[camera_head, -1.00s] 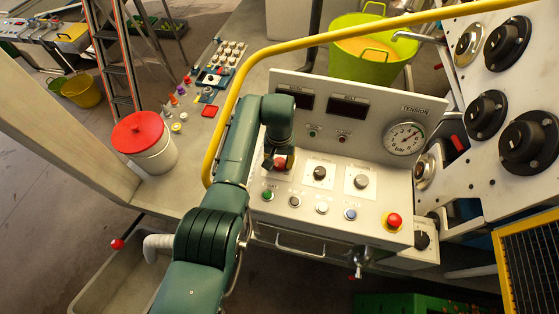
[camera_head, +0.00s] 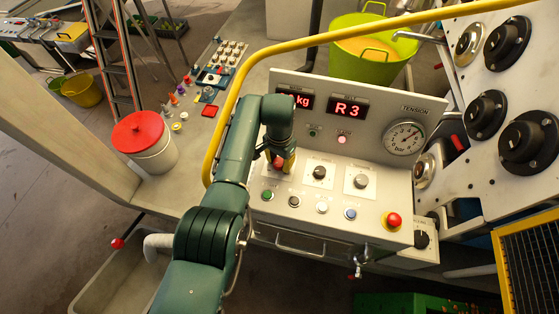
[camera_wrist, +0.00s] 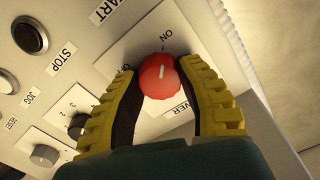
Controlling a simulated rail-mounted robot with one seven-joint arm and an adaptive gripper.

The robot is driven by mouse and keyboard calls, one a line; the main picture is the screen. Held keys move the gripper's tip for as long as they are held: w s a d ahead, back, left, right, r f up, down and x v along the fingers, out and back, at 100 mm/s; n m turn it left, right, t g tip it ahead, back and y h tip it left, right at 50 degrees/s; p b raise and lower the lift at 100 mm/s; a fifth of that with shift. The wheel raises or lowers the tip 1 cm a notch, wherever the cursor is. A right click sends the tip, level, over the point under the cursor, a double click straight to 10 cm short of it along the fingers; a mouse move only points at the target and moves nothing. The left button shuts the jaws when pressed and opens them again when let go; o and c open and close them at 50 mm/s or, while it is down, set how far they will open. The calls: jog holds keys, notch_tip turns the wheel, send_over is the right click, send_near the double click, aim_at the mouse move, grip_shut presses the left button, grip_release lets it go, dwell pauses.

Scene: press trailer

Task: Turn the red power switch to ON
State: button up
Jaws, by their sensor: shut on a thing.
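The red power switch (camera_wrist: 160,76) is a round ribbed knob on a white plate of the control panel. Its white pointer line points toward the ON label (camera_wrist: 166,36). A second label at its left is partly covered by a finger. My gripper (camera_wrist: 158,72) has its two yellow, black-padded fingers closed around the knob, one on each side. In the head view the red switch (camera_head: 278,164) shows small beneath my gripper (camera_head: 283,161), at the panel's left.
A lit display (camera_head: 348,108) reads R3. A yellow rail (camera_head: 222,110) curves close by my arm.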

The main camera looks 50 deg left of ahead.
aim_at(280, 162)
jog(key=shift+s+f, duration=0.1)
jog(key=shift+f, duration=0.15)
jog(key=o, duration=1.3)
jog(key=shift+r, duration=0.1)
jog(key=shift+c, duration=0.2)
jog(key=shift+r, duration=0.15)
notch_tip(280, 162, up, 12)
